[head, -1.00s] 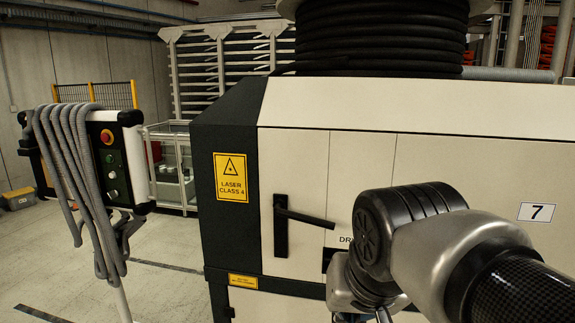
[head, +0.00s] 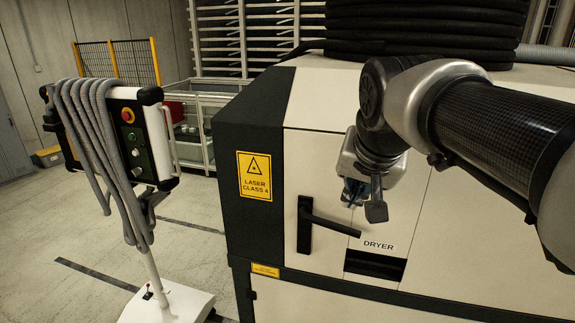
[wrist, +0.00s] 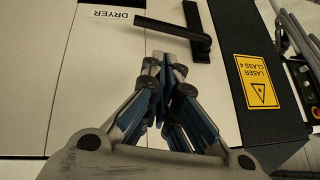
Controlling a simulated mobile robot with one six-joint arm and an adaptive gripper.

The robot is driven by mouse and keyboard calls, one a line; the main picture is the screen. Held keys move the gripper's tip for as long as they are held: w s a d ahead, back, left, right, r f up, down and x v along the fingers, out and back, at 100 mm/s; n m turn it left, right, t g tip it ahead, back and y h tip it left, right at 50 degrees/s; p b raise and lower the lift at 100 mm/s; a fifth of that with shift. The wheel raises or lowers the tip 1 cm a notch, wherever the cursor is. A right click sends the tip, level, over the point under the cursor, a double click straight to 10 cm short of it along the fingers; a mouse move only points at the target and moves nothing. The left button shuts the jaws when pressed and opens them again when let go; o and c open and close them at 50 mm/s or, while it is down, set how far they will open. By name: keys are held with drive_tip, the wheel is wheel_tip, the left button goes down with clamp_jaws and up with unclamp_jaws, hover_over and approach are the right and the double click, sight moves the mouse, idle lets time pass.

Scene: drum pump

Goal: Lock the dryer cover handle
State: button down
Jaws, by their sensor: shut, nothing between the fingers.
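The black dryer cover handle (head: 306,226) is on the cream front panel of the dryer cabinet. Its lever points right and slightly down from an upright backplate. In the wrist view the handle (wrist: 198,32) shows upside down at the top, with its lever pointing left. My gripper (head: 364,208) is shut and empty. It appears just above the lever's free end in the head view, apart from it as far as I can tell. In the wrist view my gripper's closed fingertips (wrist: 165,62) show just short of the lever, and the whole lever is visible.
A dark slot (head: 375,265) sits under the DRYER label. A yellow laser warning sign (head: 255,176) is on the cabinet's dark side. A control stand (head: 128,140) with grey hose stands to the left, with open floor between. A black coil (head: 425,30) rests on top.

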drive_tip(key=x, duration=1)
drive_tip(key=shift+w+d+p, duration=0.1)
drive_tip(key=shift+p, duration=0.2)
drive_tip(key=shift+f, duration=0.1)
drive_tip(key=shift+d+f+b, duration=0.1)
drive_tip(key=shift+f+b, duration=0.1)
drive_tip(key=shift+b, duration=0.5)
